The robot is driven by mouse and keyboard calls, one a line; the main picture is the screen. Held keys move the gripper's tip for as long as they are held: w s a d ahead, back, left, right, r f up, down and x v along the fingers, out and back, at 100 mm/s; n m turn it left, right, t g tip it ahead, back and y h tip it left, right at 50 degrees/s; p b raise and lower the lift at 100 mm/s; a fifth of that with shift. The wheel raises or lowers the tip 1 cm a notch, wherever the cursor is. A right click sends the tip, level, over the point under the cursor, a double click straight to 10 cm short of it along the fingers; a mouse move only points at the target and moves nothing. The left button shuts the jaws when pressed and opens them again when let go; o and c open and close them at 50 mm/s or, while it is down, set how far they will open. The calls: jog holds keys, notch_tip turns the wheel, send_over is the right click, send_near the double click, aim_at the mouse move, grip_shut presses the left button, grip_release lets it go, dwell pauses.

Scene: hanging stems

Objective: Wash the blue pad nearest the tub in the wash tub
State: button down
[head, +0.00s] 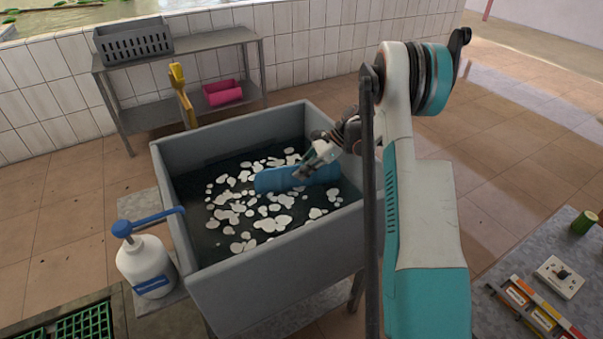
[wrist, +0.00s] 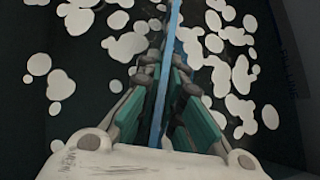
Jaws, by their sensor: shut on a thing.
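The grey wash tub (head: 265,262) stands in the middle of the head view, filled with dark water and white foam patches. The blue pad (head: 273,181) is inside the tub at the water surface, in its right half; how deep its lower part sits is unclear. My gripper (head: 303,174) reaches in from the right and is shut on the pad's upper edge. In the wrist view the pad (wrist: 174,30) shows edge-on as a thin blue strip between the two fingers of my gripper (wrist: 163,75). Foam lies on both sides of it.
A white pump bottle (head: 148,268) with a blue top stands left of the tub. A shelf (head: 180,60) holds a grey crate (head: 133,40) and a pink container (head: 222,93). A grey surface with small items (head: 558,277) is at lower right.

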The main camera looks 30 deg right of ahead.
notch_tip(320, 180, up, 35)
jog(key=p, duration=1.7)
jog(key=shift+f, duration=0.15)
dwell(1.0)
